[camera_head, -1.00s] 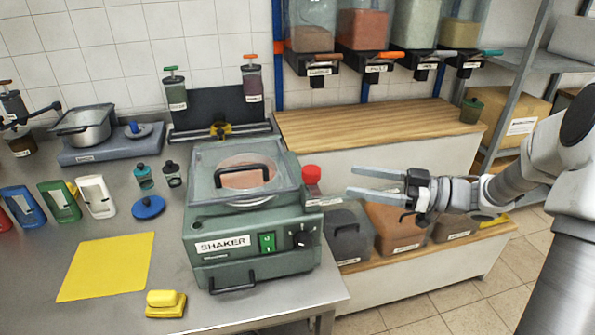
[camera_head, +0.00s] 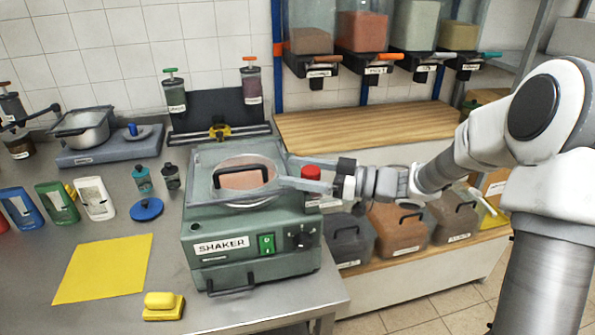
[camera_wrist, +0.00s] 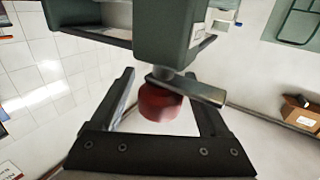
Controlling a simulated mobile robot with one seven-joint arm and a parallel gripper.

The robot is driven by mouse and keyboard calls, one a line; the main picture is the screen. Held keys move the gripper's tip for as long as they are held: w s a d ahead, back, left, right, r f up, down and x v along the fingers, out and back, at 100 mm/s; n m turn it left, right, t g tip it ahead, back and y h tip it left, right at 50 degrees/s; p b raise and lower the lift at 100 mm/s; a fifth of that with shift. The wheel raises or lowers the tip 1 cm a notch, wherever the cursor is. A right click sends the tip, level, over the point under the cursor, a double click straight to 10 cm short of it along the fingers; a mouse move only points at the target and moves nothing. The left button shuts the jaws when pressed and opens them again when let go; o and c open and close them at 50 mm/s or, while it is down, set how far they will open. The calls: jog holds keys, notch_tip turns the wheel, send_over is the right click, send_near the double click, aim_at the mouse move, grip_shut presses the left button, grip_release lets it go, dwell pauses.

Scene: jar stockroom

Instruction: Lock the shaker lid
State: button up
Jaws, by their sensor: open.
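The green shaker (camera_head: 250,240) stands at the right end of the metal counter, with its clear lid (camera_head: 207,165) down on top and a black handle on the lid. A red knob (camera_head: 311,173) is at the shaker's right side. In the wrist view the red knob (camera_wrist: 160,103) sits on a short grey lever (camera_wrist: 188,87) under the green body. My gripper (camera_head: 297,172) is open, with its fingers on either side of the knob. In the wrist view my gripper (camera_wrist: 160,75) shows a gap beside the knob, and I cannot tell whether either finger touches it.
A yellow mat (camera_head: 105,268) and a yellow sponge-like block (camera_head: 163,305) lie left of the shaker. Lidded bins (camera_head: 398,228) stand on a low shelf to the right. The wooden top (camera_head: 370,126) behind is mostly clear.

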jog(key=shift+c, duration=0.3)
grip_shut()
